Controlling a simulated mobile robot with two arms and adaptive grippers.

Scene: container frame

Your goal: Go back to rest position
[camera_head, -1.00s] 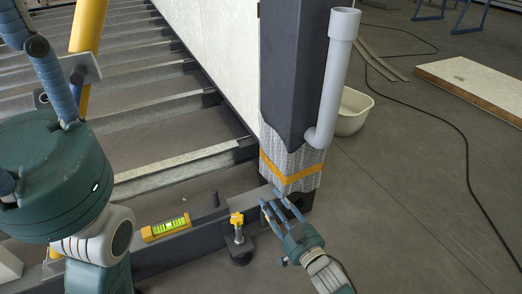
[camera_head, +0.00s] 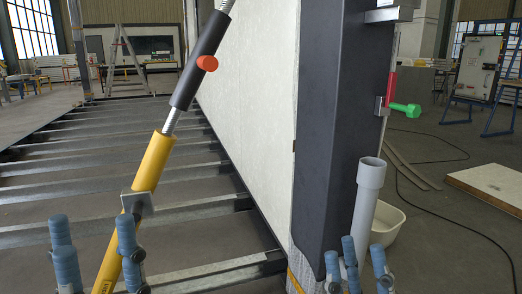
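My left gripper (camera_head: 96,250) is at the bottom left, its blue fingers pointing up and spread apart. Nothing is seen held between them; the yellow lower part of a diagonal prop (camera_head: 150,165) shows behind them.
A grey pipe (camera_head: 366,205) stands against the column, with a white tub (camera_head: 386,222) behind it. A white wall panel (camera_head: 250,110) and floor beams (camera_head: 150,215) fill the left.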

